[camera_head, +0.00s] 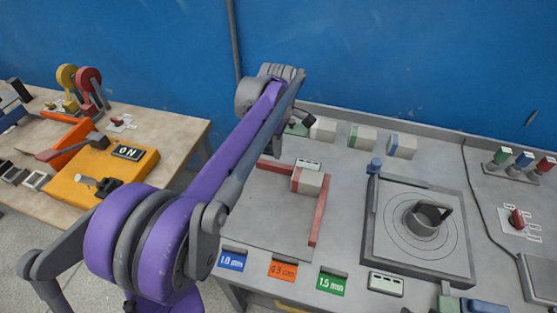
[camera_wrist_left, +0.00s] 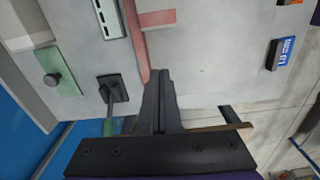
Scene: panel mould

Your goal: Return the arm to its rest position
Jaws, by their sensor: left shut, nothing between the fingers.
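My left arm (camera_head: 240,140) comes in from the lower left of the head view and reaches up over the table's left edge. Its gripper is hidden behind the arm's far end there. In the left wrist view my left gripper (camera_wrist_left: 160,75) shows its dark fingers closed together with nothing between them. The fingertips appear over the grey table, close to the end of a red bar (camera_wrist_left: 134,42). No right arm or right gripper shows in either view.
A wooden table (camera_head: 183,133) with an orange ON box (camera_head: 85,172) stands left. A blue wall (camera_head: 380,60) rises behind.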

